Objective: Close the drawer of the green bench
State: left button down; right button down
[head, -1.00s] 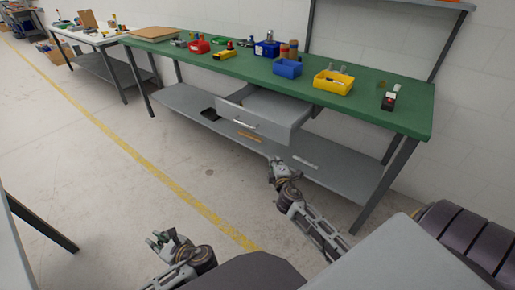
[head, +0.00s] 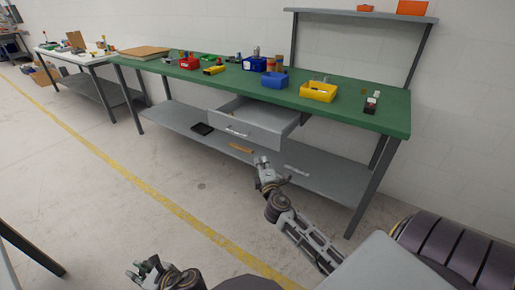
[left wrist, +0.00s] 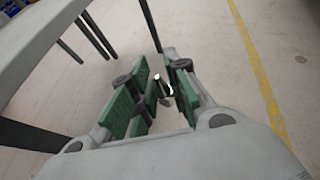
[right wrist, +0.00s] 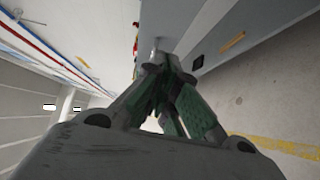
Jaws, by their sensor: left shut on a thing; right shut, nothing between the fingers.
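The green bench (head: 345,103) stands along the wall. Its grey drawer (head: 263,130) is pulled out toward me, with a silver handle (head: 237,132) on its front. My right gripper (head: 262,160) is shut and empty, just below and right of the handle in the head view. In the right wrist view its closed fingertips (right wrist: 158,62) are near a grey surface; I cannot tell whether they touch. My left gripper (head: 146,267) is low at the left, away from the bench. In the left wrist view its fingers (left wrist: 160,85) are around a small dark and white thing (left wrist: 162,90).
Blue bins, a yellow bin (head: 319,92) and tools stand on the benchtop. A grey lower shelf (head: 320,180) runs under the drawer. A white bench (head: 75,58) stands at the far left. The floor around the yellow line (head: 150,197) is clear.

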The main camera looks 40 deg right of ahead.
jog(key=shift+w, duration=0.2)
pick_arm(q)
jog(key=shift+f, duration=0.2)
pick_arm(e)
send_near(258, 137)
jog(key=shift+w+a, duration=0.9)
jog(key=shift+w, duration=0.45)
pick_arm(q)
jog(key=shift+f, duration=0.1)
pick_arm(e)
jog(key=shift+w+d+r, duration=0.1)
jog(key=shift+w+d, duration=0.15)
jog(key=shift+d, duration=0.35)
jog(key=shift+w+d, duration=0.2)
jog(key=shift+d, duration=0.4)
jog(key=shift+w+d+r, duration=0.1)
jog(key=shift+w+d, duration=0.15)
jog(key=shift+d, duration=0.35)
pick_arm(q)
jog(key=shift+b, duration=0.3)
